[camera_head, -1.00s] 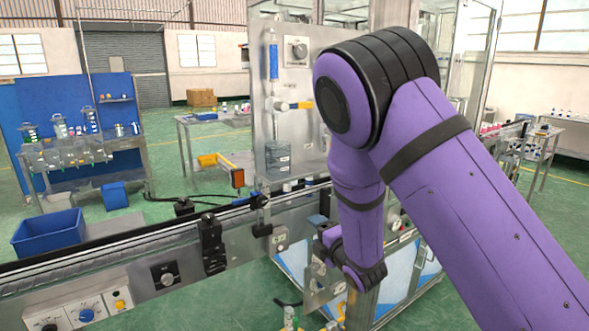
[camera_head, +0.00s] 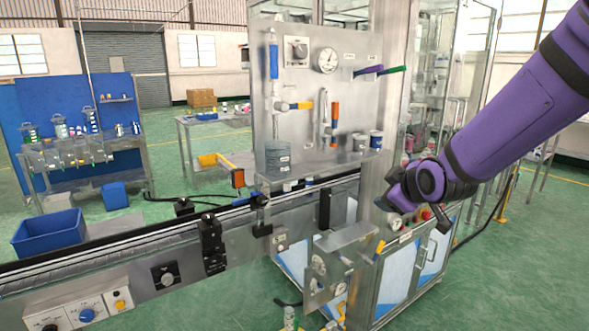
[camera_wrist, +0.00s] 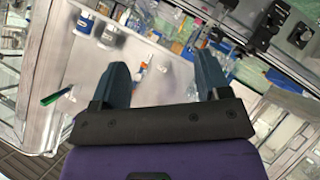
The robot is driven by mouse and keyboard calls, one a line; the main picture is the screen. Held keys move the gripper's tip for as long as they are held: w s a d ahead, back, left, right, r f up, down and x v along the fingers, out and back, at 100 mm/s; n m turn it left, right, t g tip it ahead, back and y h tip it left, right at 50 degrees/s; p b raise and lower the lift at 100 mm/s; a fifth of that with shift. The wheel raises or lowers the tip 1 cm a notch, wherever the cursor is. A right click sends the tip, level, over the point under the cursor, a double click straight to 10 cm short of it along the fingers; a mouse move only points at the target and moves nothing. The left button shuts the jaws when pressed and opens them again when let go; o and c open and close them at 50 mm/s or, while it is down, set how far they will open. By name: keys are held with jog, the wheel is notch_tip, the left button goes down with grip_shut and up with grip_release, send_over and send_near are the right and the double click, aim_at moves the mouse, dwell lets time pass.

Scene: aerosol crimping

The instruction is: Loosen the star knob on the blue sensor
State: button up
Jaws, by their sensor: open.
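My gripper (camera_wrist: 160,62) is open in the wrist view, with its two dark teal fingers apart and nothing between them. In the head view it is at the right of the steel post, in front of the cabinet, and its fingers are hard to make out. A small dark bracket with a bit of blue (camera_head: 259,203) stands at the conveyor rail, apart from and left of my gripper. A taller black bracket (camera_head: 212,243) is on the near side of the rail.
The conveyor (camera_head: 110,258) runs from lower left towards the steel panel (camera_head: 300,85), which carries a gauge (camera_head: 327,61) and colored handles. A tilted metal box (camera_head: 338,262) juts out in front. A blue bin (camera_head: 48,234) stands left. Green floor is open at lower right.

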jog(key=s+d+r+m+g, duration=0.2)
jog(key=s+m, duration=0.1)
jog(key=s, duration=0.7)
jog(key=s+d+r+m+g+h, duration=0.1)
jog(key=s+d+r+m+g, duration=0.1)
jog(key=s, duration=0.8)
jog(key=s+d+r+m+g+h, duration=0.1)
jog(key=s+d+r+m, duration=0.3)
jog(key=s, duration=0.6)
jog(key=shift+s+d+m+g, duration=0.2)
jog(key=shift+m+g, duration=0.4)
jog(key=shift+m, duration=0.3)
